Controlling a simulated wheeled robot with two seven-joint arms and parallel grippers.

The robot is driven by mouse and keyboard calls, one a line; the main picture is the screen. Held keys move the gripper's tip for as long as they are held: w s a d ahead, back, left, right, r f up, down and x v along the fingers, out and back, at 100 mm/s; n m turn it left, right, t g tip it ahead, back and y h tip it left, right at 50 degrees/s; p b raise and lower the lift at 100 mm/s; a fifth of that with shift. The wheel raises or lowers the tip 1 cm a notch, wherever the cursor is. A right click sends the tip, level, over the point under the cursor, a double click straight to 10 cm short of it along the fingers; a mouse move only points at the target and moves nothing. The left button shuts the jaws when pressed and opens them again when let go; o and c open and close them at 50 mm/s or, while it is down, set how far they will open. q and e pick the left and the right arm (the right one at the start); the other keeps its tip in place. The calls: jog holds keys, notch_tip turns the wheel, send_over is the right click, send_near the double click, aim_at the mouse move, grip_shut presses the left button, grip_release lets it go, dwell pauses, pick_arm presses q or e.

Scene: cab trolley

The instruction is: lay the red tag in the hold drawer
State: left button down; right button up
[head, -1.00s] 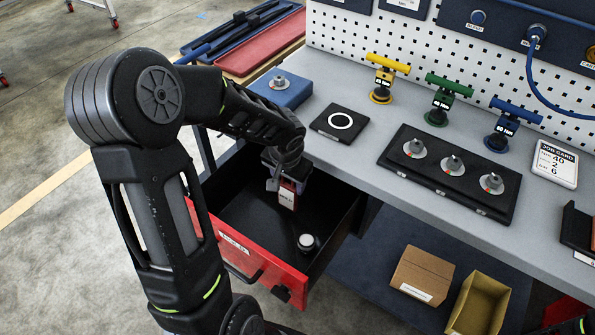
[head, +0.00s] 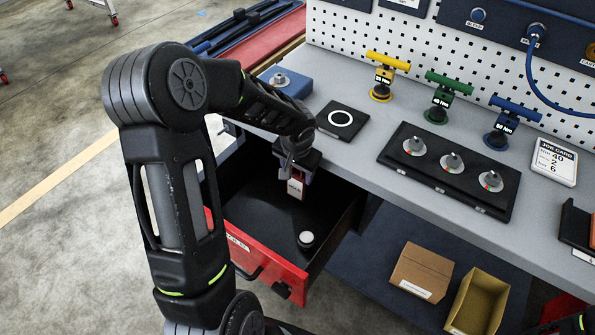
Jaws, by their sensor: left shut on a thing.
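The red tag (head: 296,187) shows a white label face and hangs from my left gripper (head: 295,172), which is shut on it. The tag is over the open red hold drawer (head: 262,262), inside its outline in the head view; I cannot tell whether it touches the black floor. A small round white-topped black object (head: 306,239) stands in the drawer, nearer the front right. My left arm covers the drawer's left part. My right gripper is not in view; only a bit of dark arm shows at the lower right corner.
The grey bench (head: 370,165) carries a black pad with a white ring (head: 342,119), a blue block (head: 285,83), a black tray of knobs (head: 440,195) and yellow, green and blue T-handled tools. Cardboard boxes (head: 421,272) sit on the shelf below.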

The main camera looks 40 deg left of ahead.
pick_arm(q)
jog(key=shift+s+d+f, duration=0.1)
jog(key=shift+s+f, duration=0.1)
jog(key=shift+f, duration=0.15)
jog(key=c, duration=0.9)
grip_release()
jog(key=shift+c, duration=0.2)
jog(key=o, duration=0.4)
jog(key=shift+s+f, duration=0.15)
jog(key=shift+f, duration=0.05)
jog(key=shift+o, duration=0.2)
jog(key=shift+r, duration=0.15)
jog(key=shift+r+p, duration=0.5)
jog(key=shift+p, duration=0.15)
jog(key=shift+r, duration=0.4)
jog(key=v, duration=1.1)
jog(key=shift+r, duration=0.25)
